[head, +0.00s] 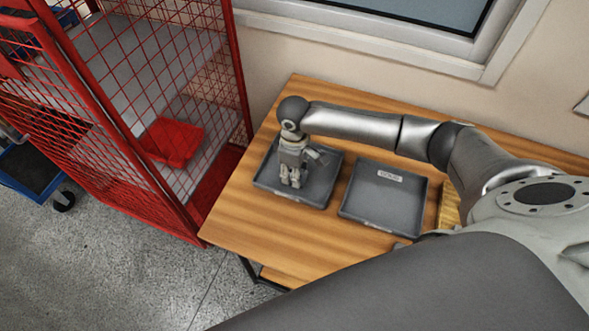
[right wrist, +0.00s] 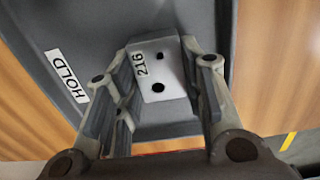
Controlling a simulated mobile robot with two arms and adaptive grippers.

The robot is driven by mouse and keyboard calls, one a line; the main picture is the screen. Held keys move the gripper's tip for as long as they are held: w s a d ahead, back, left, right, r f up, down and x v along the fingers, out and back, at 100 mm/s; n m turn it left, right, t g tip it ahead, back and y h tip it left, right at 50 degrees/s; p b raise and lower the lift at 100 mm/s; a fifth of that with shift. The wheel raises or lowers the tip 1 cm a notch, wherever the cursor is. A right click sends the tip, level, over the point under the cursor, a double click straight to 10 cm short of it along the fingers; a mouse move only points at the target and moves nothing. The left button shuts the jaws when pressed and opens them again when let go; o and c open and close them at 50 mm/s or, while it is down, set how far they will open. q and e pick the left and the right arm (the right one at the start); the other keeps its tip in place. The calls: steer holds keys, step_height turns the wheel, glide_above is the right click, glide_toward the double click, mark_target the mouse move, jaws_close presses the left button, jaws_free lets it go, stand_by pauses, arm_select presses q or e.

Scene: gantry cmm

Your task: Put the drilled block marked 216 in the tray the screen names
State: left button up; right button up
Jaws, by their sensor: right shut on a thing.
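My right gripper (head: 290,182) points down over the left grey tray (head: 262,182) on the wooden table. In the right wrist view this gripper (right wrist: 160,62) is shut on a light grey drilled block (right wrist: 158,75) marked 216, with two dark holes in its face. The tray (right wrist: 195,15) under it bears a HOLD label (right wrist: 66,77). I cannot tell whether the block touches the tray floor. In the head view the block is not clearly made out between the fingers. My left gripper is not in view. No readable screen shows.
A red mesh cage (head: 150,100) holding a red bin (head: 173,142) stands at the left. A window is behind.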

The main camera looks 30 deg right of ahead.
steer(key=shift+f, duration=0.15)
steer(key=o, duration=1.1)
step_height(320, 180, up, 12)
steer(key=shift+r+b, duration=0.15)
steer(key=shift+b, duration=0.15)
